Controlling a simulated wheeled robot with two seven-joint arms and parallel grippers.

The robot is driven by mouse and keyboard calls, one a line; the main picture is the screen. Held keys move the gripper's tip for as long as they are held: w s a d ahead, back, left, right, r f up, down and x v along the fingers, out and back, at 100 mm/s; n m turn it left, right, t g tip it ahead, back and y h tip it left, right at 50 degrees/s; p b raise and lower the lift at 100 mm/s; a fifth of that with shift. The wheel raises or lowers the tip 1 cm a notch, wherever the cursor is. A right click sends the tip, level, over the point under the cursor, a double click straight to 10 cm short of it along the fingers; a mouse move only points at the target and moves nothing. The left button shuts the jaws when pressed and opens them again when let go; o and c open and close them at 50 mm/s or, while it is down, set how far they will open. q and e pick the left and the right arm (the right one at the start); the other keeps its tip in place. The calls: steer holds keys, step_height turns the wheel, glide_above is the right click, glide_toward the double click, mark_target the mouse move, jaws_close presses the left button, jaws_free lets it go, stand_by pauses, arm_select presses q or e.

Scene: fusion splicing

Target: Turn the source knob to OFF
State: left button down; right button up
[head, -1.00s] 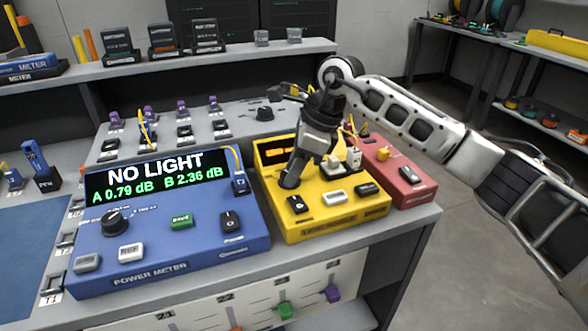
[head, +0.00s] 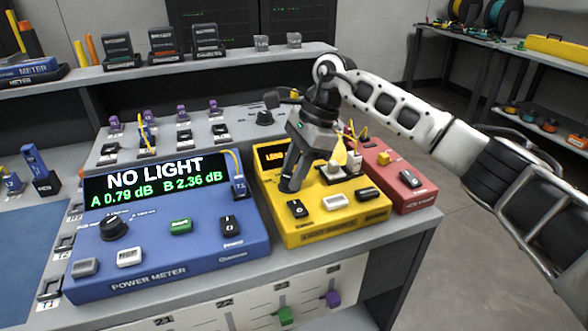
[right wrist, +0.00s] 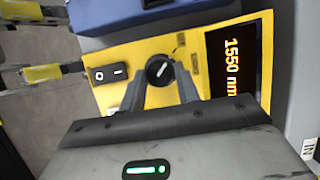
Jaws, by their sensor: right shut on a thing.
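The yellow light source box (head: 300,230) stands on the bench to the right of the blue power meter. Its black round source knob (right wrist: 159,70) with a white pointer mark shows in the right wrist view between my fingertips. My right gripper (head: 287,184) reaches down to the box and is shut on the knob. It also shows in the right wrist view (right wrist: 160,84). In the head view the gripper hides the knob. The source display (right wrist: 232,65) is lit and reads 1550 nm. My left gripper is not in view.
The blue power meter (head: 165,252) has a screen (head: 160,180) reading NO LIGHT, A 0.79 dB, B 2.36 dB. A red box (head: 390,180) stands right of the yellow one. Rows of small connectors and a black knob (head: 264,117) lie behind.

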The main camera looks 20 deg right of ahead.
steer(key=shift+r, duration=0.15)
steer(key=o, duration=1)
arm_select(q)
steer(key=shift+p, duration=0.5)
arm_select(e)
steer(key=v, duration=1.5)
steer(key=shift+d+r, duration=0.1)
steer(key=shift+r, duration=0.3)
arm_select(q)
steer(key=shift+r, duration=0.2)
